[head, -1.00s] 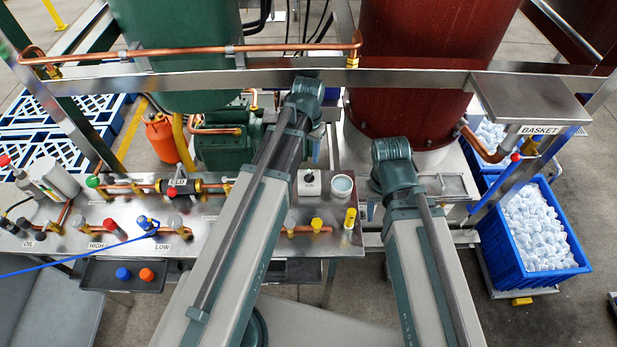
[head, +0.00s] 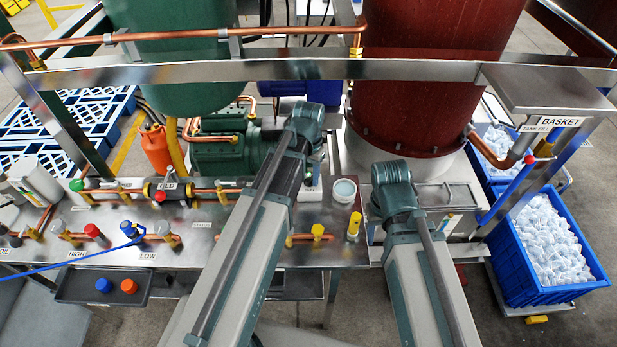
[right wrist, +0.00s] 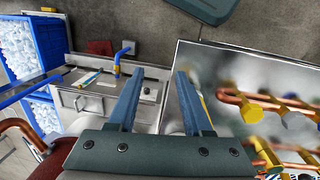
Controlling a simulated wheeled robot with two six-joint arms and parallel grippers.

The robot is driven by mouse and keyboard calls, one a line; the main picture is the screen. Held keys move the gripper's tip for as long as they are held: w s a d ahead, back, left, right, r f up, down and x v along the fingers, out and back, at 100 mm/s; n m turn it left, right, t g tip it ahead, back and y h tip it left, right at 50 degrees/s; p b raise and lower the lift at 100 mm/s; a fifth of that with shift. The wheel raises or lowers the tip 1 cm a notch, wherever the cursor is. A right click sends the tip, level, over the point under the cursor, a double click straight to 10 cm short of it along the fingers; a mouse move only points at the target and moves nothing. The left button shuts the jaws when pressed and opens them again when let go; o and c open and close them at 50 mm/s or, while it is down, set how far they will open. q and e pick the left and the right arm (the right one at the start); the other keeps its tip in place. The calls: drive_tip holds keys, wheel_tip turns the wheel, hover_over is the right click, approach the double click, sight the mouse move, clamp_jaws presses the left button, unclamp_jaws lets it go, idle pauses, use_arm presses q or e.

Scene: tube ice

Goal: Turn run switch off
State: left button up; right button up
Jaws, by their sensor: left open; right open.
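The run switch (head: 313,188) is a white box on the steel bench, mostly covered by my left arm in the head view. Its knob and label are hidden, so I cannot tell its setting. My left gripper (head: 313,150) is over the bench by the switch, mostly hidden behind its own wrist; I cannot tell whether it touches the switch. My right gripper's fingers are hidden in the head view. In the right wrist view my right gripper (right wrist: 158,80) is open and empty, its fingers apart above the bench edge and the floor gap.
A white cup (head: 344,190) and a yellow-topped valve (head: 353,226) stand right of the switch. Copper pipes with coloured valves (head: 128,232) cover the left bench. A steel rail (head: 250,72) crosses behind. Blue ice baskets (head: 510,285) stand at the right.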

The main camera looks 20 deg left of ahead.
use_arm(q)
clamp_jaws()
drive_tip(key=shift+n, duration=0.3)
drive_tip(key=n, duration=0.5)
drive_tip(key=shift+d+n, duration=0.1)
drive_tip(key=shift+n, duration=0.3)
drive_tip(key=n, duration=0.5)
drive_tip(key=shift+d, duration=0.1)
drive_tip(key=shift+n, duration=0.4)
unclamp_jaws()
drive_tip(key=shift+w, duration=0.1)
